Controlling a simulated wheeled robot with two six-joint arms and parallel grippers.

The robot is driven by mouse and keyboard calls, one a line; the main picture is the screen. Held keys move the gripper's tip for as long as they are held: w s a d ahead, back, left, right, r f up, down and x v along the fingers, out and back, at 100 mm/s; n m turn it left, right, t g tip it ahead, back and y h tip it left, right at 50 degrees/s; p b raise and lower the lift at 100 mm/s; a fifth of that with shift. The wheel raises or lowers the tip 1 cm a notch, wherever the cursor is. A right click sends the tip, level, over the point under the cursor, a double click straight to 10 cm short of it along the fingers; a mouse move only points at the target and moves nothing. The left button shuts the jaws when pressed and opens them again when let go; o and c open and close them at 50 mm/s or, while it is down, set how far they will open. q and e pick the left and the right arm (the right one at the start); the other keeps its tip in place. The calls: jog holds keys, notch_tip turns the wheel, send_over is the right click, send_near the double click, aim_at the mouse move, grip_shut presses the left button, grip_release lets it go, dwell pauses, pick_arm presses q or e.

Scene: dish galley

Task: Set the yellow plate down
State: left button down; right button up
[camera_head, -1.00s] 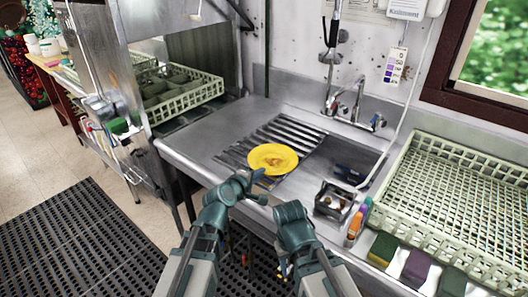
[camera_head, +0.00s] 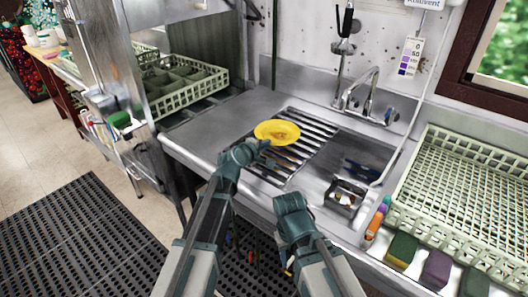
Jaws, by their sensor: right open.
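The yellow plate (camera_head: 277,131) has a brownish patch of food residue in its middle. It is above the slatted metal drainboard, face up and seen at a low slant. My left gripper (camera_head: 262,146) is at the plate's near left rim and appears shut on it; the fingertips are small and partly hidden. I cannot tell for sure how far the plate is above the slats. My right gripper (camera_head: 291,202) is open and empty at the counter's front edge, nearer to me than the plate; its fingers are mostly hidden.
The slatted drainboard (camera_head: 308,145) lies left of the sink basin (camera_head: 356,158) and faucet (camera_head: 358,95). A metal caddy (camera_head: 345,196), bottles (camera_head: 375,220) and sponges (camera_head: 402,250) line the front right. A pale green rack (camera_head: 460,190) stands right. Bare steel counter (camera_head: 215,125) is left.

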aim_at(265, 159)
pick_arm(q)
jog(key=shift+w+a+f+b, duration=0.1)
jog(key=shift+w+f+b, duration=0.1)
jog(key=shift+f+b, duration=1.6)
jog(key=shift+f, duration=0.2)
jog(key=c, duration=1.3)
grip_release()
jog(key=shift+r, duration=0.15)
jog(key=shift+s+r, duration=0.2)
jog(key=shift+s, duration=0.05)
jog(key=p+v, duration=0.4)
jog(key=v, duration=0.7)
jog(key=shift+s+a+r+p, duration=0.1)
jog(key=shift+s+a+p, duration=0.1)
jog(key=shift+p, duration=0.1)
